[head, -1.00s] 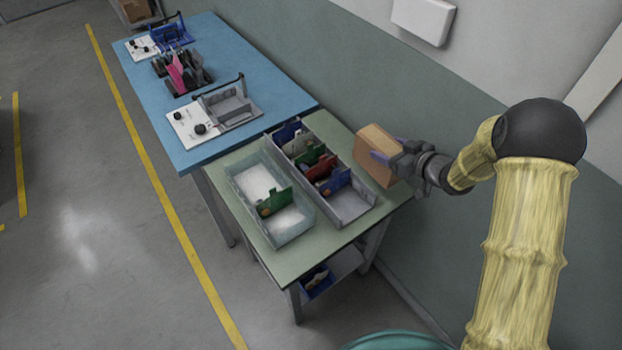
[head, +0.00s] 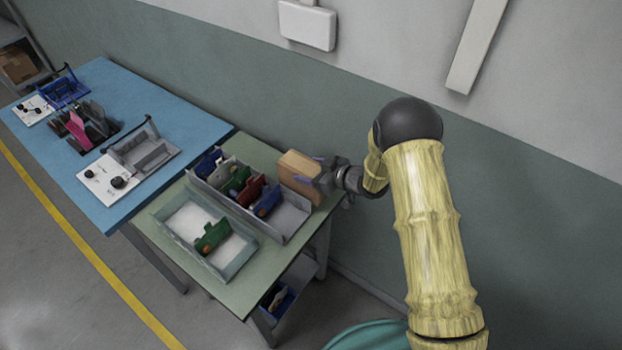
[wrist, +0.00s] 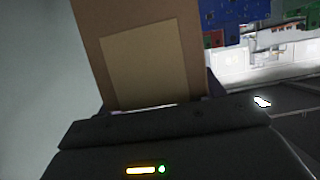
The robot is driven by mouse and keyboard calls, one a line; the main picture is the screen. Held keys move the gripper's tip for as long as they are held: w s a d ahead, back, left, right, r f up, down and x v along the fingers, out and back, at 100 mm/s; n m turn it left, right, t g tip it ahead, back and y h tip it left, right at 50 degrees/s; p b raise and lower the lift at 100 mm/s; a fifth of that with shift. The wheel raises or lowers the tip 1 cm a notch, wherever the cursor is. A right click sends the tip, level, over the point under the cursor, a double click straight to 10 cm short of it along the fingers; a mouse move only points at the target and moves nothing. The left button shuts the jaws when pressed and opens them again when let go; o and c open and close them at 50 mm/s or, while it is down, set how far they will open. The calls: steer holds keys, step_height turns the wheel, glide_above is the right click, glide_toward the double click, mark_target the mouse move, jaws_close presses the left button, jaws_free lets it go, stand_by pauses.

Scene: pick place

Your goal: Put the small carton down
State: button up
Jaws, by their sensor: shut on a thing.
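The small carton (head: 299,176) is a brown box at the right end of the green table (head: 243,299), beside the grey divided bin. My gripper (head: 323,178) is shut on it from the right. In the wrist view the carton (wrist: 140,60) stands up between the fingers, with a paler patch on its face. From the head view I cannot tell whether its underside touches the tabletop or hangs above it.
The grey divided bin (head: 290,222) with several coloured parts stands close left of the carton. A clear tray (head: 232,268) holds a green part. A blue table (head: 110,215) with fixtures adjoins at the left. The wall (head: 400,90) runs close behind.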

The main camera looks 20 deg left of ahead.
steer(key=shift+f, duration=1.95)
steer(key=shift+f, duration=0.1)
steer(key=o, duration=1.3)
steer(key=shift+d, duration=0.15)
steer(key=b+v, duration=0.1)
steer(key=v, duration=1)
steer(key=shift+s+d, duration=0.2)
steer(key=shift+d, duration=0.15)
